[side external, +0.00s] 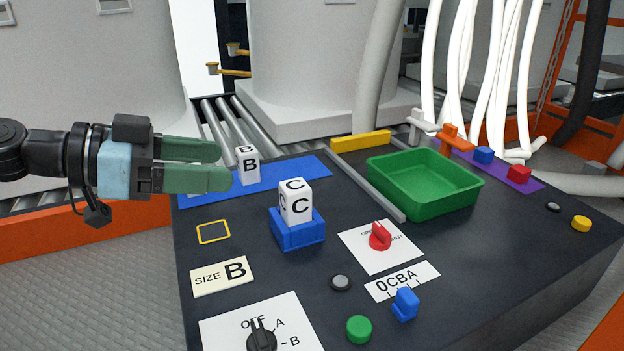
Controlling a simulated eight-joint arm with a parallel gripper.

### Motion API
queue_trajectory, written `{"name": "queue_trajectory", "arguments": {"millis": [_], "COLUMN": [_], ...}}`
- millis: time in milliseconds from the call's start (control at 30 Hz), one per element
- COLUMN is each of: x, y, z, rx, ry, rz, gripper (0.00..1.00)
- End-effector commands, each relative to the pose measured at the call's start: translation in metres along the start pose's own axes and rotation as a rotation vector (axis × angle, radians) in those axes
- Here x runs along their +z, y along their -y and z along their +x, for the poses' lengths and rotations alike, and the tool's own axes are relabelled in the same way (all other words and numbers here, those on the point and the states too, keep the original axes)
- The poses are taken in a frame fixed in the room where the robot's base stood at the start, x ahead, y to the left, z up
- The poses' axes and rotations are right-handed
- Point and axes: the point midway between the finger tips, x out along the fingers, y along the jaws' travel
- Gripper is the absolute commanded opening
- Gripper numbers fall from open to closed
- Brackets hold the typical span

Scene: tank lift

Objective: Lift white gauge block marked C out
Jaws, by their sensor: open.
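The white gauge block marked C (295,202) stands upright in a blue square holder (298,239) on the dark bench, with its upper part showing above the rim. Its lower part is hidden inside the holder. My gripper (226,166) is at the left, with two green fingers pointing right. It is open, with nothing seen between the fingers. In the picture it is left of and higher than block C, apart from it. A white block marked B (247,168) stands on a blue mat (296,176) just beyond the fingertips; whether they touch cannot be told.
A green tray (424,185) stands right of a grey rail (369,190). A red knob (380,237), a black dial (262,337), a blue lever (405,304) and a green button (359,329) are at the front. A "SIZE B" card (222,276) lies front left, below a yellow outlined square (213,232).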

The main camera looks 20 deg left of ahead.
Motion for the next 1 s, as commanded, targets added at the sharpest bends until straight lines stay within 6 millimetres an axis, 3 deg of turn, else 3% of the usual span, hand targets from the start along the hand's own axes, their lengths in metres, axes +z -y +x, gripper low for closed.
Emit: {"name": "queue_trajectory", "arguments": {"millis": [233,1000], "x": [0.022,0.023], "y": [0.000,-0.001], "z": [0.008,0.074], "rx": [0.000,0.000], "ry": [0.001,0.002], "rz": [-0.001,-0.002], "gripper": [0.68,0.68]}}
